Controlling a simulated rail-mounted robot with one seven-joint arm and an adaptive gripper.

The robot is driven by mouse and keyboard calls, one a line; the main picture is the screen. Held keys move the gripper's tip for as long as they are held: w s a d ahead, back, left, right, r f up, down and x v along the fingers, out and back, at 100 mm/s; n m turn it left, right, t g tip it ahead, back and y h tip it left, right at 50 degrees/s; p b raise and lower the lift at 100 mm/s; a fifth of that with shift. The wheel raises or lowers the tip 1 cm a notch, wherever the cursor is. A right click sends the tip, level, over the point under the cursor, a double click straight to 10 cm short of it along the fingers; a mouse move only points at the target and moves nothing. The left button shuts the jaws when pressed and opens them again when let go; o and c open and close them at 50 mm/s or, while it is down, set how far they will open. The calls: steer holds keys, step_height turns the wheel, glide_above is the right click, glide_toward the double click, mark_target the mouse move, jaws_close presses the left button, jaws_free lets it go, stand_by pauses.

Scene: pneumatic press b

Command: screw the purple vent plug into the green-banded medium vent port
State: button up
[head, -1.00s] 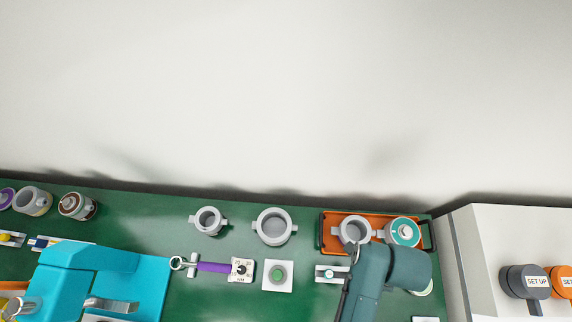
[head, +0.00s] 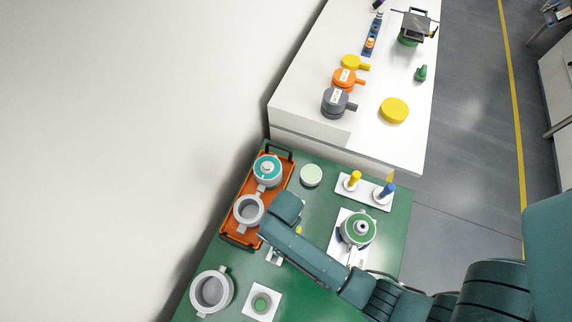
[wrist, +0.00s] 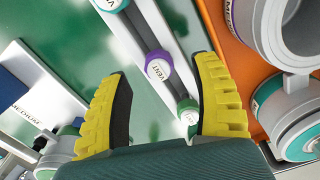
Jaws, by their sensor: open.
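The purple vent plug (wrist: 158,68), a round cap marked VENT, sits in a pale rack (wrist: 176,28) in the wrist view. My gripper (wrist: 162,74) is open, with one yellow finger on each side of the plug. I see no finger touching it, and the height gap is unclear. A green-ringed cap (wrist: 188,112) is in the same rack, nearer my palm. A plate marked MEDIUM (wrist: 22,112) lies at the left, beside a part-hidden grey fitting with green bands (wrist: 62,140). I cannot tell whether this is the medium vent port. In the head view my arm hides the gripper and plug.
An orange tray (head: 228,238) beside my arm holds a grey ring pot (head: 249,209) and a teal-topped pot (head: 268,170). A green-topped pot (head: 358,228) and a holder with yellow and blue pegs (head: 366,189) stand on the other side. Green bench shows between them.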

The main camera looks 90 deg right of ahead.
step_height(320, 180, down, 3)
steer(key=shift+f, duration=0.1)
jaws_close()
stand_by(0.3)
